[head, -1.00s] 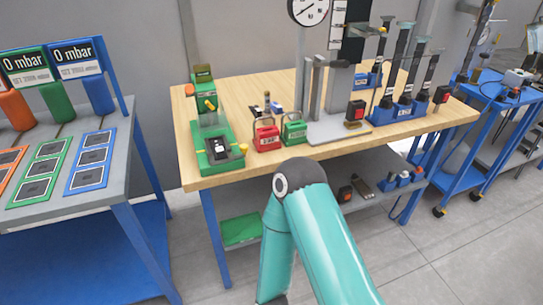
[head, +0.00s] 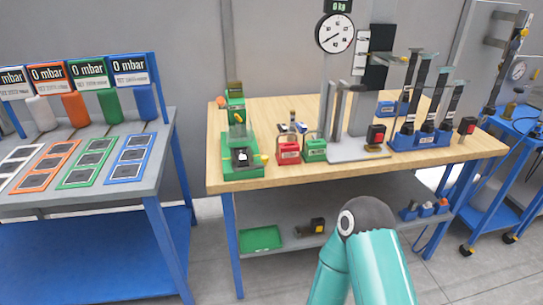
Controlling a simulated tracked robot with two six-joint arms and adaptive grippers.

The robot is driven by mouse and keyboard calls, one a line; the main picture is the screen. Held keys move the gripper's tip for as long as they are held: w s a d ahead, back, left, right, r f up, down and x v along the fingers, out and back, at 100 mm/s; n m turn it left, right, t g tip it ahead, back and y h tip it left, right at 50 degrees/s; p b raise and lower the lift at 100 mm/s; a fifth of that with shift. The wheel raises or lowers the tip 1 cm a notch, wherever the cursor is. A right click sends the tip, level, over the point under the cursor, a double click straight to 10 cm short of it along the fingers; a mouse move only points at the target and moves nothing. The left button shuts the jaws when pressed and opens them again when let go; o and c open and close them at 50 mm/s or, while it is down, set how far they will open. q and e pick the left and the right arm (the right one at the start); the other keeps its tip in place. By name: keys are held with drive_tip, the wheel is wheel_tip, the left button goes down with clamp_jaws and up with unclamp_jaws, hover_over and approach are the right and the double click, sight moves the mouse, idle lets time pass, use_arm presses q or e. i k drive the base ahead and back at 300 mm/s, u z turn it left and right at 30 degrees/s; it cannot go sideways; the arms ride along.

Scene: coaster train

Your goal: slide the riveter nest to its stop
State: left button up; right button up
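A green riveter-like machine (head: 236,120) stands at the left end of the wooden-topped workbench (head: 350,167). On its green base sits a dark block with a pale part (head: 242,157), which looks like the nest. Whether it touches a stop is too small to tell. A teal arm of mine rises from the bottom edge, right of centre, in front of the bench. Neither of my grippers shows in the head view.
A red box (head: 288,153) and a green box (head: 315,150) stand right of the machine. Beyond them are a grey press stand (head: 355,149) and blue-based holders (head: 420,140). A grey-topped table with gauges and coloured pads (head: 98,190) stands left, with a floor gap between.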

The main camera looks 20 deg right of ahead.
sight(265, 158)
drive_tip(key=z, duration=0.05)
drive_tip(key=i, duration=1)
drive_tip(key=u, duration=0.05)
